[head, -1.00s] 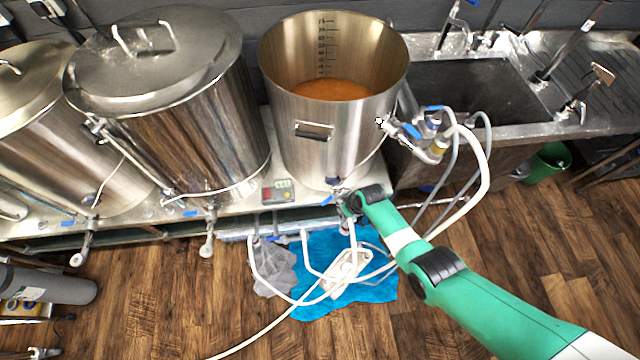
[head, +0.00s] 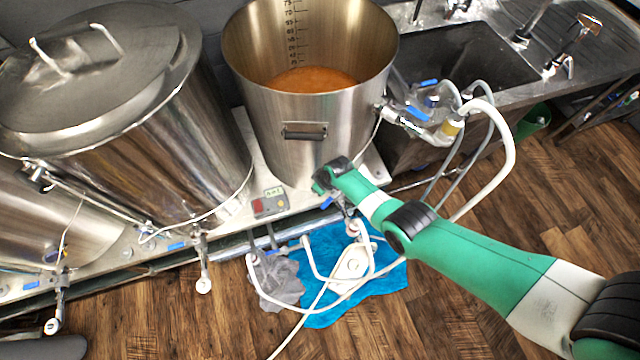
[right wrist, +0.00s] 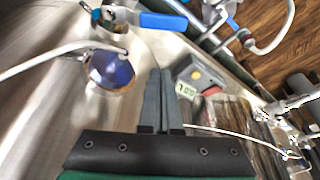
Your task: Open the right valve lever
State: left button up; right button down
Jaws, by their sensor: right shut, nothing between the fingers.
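The open steel kettle (head: 312,165) with orange liquid has a valve with a blue lever (head: 328,202) low on its front. A blue lever (right wrist: 163,21) on a metal valve also shows at the top of the right wrist view, beyond the fingertips and apart from them. My right gripper (right wrist: 160,76) is shut and empty, beside the kettle wall. In the head view my right arm reaches in from the right to the kettle's lower front and partly hides the valve. My left gripper is not in view.
A round dial (right wrist: 110,70) is near my fingers. A small controller with a display (head: 269,203) sits left of the valve. White hoses and a pump (head: 350,262) lie below on a blue cloth (head: 390,280). More blue levers (head: 417,114) are on the fittings at right. A lidded kettle (head: 150,130) stands left.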

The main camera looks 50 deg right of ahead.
aim_at(331, 199)
pick_arm(q)
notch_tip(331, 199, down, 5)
jog(key=b, duration=0.3)
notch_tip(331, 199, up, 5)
jog(key=p, duration=0.4)
pick_arm(e)
jog(key=s+f, duration=0.2)
jog(key=f, duration=0.1)
jog(key=shift+s+f, duration=0.2)
jog(key=shift+s, duration=0.15)
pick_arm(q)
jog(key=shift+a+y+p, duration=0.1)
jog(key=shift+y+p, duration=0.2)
